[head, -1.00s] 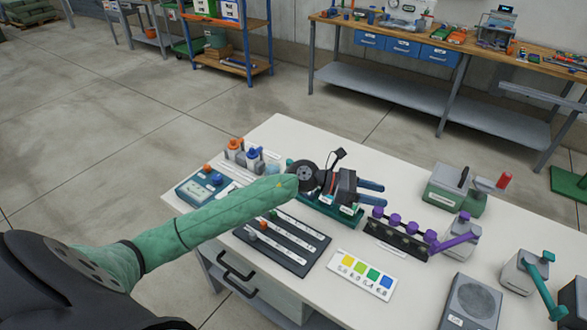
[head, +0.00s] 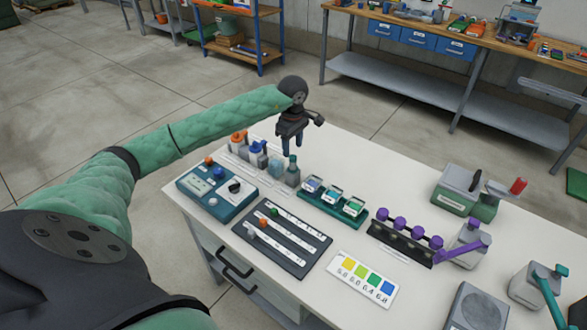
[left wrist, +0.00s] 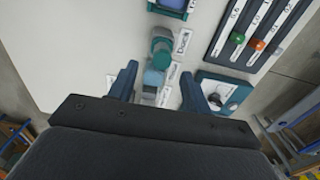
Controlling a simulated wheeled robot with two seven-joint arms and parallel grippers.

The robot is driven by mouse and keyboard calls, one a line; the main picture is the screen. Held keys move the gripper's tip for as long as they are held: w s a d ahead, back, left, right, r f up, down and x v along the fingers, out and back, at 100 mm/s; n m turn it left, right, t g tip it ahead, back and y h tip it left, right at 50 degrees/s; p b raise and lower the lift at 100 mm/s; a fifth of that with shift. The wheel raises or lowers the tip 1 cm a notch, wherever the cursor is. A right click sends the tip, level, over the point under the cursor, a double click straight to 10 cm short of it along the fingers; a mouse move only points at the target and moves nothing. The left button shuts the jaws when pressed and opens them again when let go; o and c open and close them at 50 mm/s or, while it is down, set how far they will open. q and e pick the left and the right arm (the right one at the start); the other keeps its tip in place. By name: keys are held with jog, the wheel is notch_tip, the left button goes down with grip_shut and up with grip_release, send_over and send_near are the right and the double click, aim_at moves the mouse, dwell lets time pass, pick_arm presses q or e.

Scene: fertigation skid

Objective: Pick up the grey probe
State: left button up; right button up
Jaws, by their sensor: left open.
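A row of small capped bottles stands at the back left of the white table: one orange-topped (head: 237,142), one blue-topped (head: 256,153) and one teal-topped (head: 292,171). A small greyish piece (head: 275,167) stands between the last two; I cannot tell for sure whether it is the grey probe. My left gripper (head: 292,146) is open and empty, fingers down, above and behind the row's teal end. In the left wrist view the open fingers (left wrist: 158,88) straddle part of the row, with the teal top (left wrist: 162,50) beyond them. My right gripper is not in view.
A teal control box (head: 213,193) and a dark slider panel (head: 283,238) lie in front of the row. A green tray (head: 330,216) with three small units stands to its right, then a rack with purple knobs (head: 405,243). A colour card (head: 362,279) lies nearer.

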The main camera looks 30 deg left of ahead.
aim_at(293, 157)
pick_arm(q)
jog(key=shift+f, duration=0.55)
jog(key=shift+s+f, duration=0.1)
jog(key=shift+f, duration=0.25)
notch_tip(293, 157, down, 3)
jog(key=shift+d+f, duration=0.15)
jog(key=shift+f, duration=0.45)
grip_shut()
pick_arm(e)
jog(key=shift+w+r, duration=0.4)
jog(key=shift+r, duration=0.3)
